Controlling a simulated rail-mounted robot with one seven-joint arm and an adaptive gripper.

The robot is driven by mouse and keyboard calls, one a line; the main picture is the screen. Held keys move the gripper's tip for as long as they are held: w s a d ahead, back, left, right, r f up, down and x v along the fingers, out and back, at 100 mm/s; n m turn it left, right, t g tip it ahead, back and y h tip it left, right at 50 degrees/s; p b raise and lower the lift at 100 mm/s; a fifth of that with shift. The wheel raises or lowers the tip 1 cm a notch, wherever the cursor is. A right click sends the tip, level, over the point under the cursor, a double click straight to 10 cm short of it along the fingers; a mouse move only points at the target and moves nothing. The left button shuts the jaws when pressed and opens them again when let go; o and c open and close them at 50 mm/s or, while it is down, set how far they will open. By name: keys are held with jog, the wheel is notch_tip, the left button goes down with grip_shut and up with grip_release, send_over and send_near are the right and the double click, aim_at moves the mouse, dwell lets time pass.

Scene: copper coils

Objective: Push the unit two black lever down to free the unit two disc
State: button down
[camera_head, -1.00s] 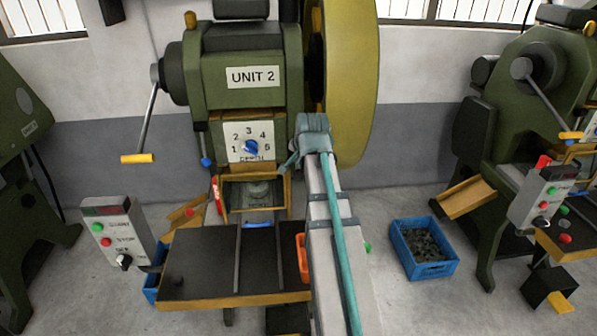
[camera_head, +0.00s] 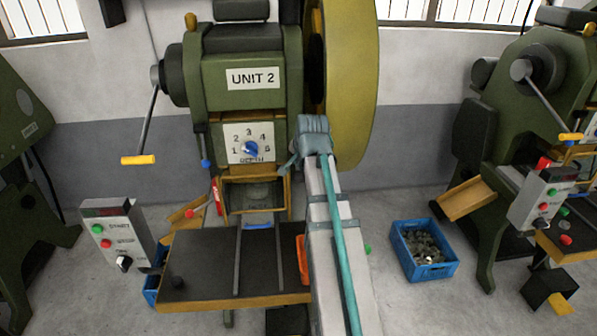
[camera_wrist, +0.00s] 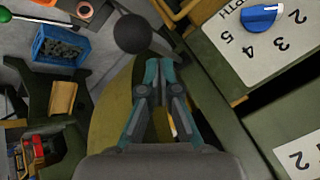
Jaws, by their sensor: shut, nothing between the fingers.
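Unit two is the green press with the "UNIT 2" sign (camera_head: 252,78) in the head view. A black ball knob (camera_wrist: 133,33), which looks like the end of the black lever, shows in the wrist view just beyond my fingertips, slightly to the left. I cannot tell whether they touch. My gripper (camera_wrist: 157,64) is shut and empty. In the head view my arm stands at the right side of the press front and hides the lever. The disc is not clear; the press opening (camera_head: 283,193) is dim inside.
The blue depth dial (camera_head: 249,148) sits above the opening; it also shows in the wrist view (camera_wrist: 260,18). The large yellow flywheel (camera_head: 345,80) stands behind my arm. A black table (camera_head: 200,262) is in front. A blue crate (camera_head: 437,270) stands on the floor at right.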

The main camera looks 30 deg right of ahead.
aim_at(300, 174)
jog(key=shift+f, duration=0.15)
jog(key=shift+f, duration=0.3)
jog(key=shift+s+a+f+b, duration=0.15)
jog(key=shift+f+b, duration=0.35)
jog(key=shift+f, duration=0.6)
jog(key=shift+s+a+f+b, duration=0.15)
jog(key=shift+f+b, duration=0.35)
jog(key=shift+f, duration=0.6)
dwell(2.5)
jog(key=shift+d+r, duration=0.1)
jog(key=shift+r, duration=0.05)
dwell(0.5)
jog(key=shift+w+d+r+p, duration=0.1)
jog(key=shift+w+r+p, duration=0.05)
jog(key=shift+r+p, duration=0.95)
jog(key=shift+w+d+r+p, duration=0.15)
jog(key=shift+r+p, duration=0.5)
jog(key=shift+r, duration=0.75)
jog(key=shift+r, duration=0.1)
jog(key=shift+w+d+r+p, duration=0.1)
jog(key=shift+w+r+p, duration=0.1)
jog(key=shift+r+p, duration=0.8)
jog(key=shift+w+r+p, duration=0.15)
jog(key=shift+r+p, duration=0.45)
jog(key=shift+r, duration=0.8)
